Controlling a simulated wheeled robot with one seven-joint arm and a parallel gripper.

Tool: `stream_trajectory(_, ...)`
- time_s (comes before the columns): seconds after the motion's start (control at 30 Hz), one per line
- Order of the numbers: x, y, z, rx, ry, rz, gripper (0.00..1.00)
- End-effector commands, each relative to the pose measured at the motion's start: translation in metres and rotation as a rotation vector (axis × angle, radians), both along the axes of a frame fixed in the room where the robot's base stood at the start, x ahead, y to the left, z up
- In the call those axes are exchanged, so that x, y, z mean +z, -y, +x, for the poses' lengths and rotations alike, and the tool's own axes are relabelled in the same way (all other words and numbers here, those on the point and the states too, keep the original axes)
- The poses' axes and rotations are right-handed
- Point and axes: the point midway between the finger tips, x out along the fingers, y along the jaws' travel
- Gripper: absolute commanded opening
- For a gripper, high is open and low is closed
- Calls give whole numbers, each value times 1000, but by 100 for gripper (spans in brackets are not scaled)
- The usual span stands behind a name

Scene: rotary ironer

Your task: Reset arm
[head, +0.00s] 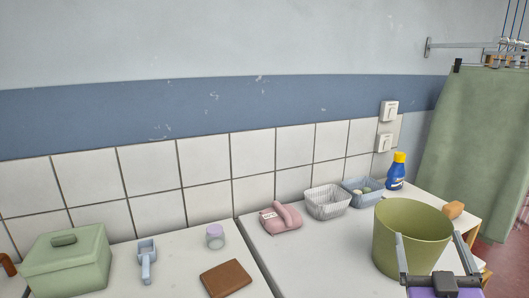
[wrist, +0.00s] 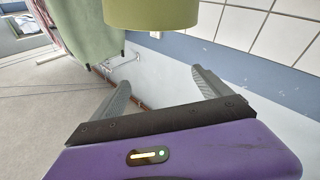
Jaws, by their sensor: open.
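My gripper (head: 430,237) is at the lower right of the head view, its two grey fingers spread apart in front of an olive-green bucket (head: 412,222). In the wrist view my gripper (wrist: 160,78) shows open, with nothing between its fingers. The bucket (wrist: 150,12) also shows at the top of the wrist view, beyond the fingertips and apart from them. The head view does not settle whether the fingers touch the bucket. The bucket's base is partly hidden by my gripper.
White worktops (head: 300,252) run along the tiled wall, bearing a green lidded box (head: 68,265), blue scoop (head: 147,258), jar (head: 215,240), brown wallet (head: 226,278), pink iron-like object (head: 281,220), wire basket (head: 327,203), blue basket (head: 352,198) and blue bottle (head: 396,175). A green curtain (head: 475,150) hangs right.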

Motion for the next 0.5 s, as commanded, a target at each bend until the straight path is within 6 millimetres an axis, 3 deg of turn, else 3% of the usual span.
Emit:
stream_trajectory(0.03, -15, -12, -16, 36, -7, -10, 88)
stream_trajectory(0.2, -48, -51, -67, 153, -10, -14, 88)
stream_trajectory(0.5, -90, -104, -170, 305, -46, 63, 88)
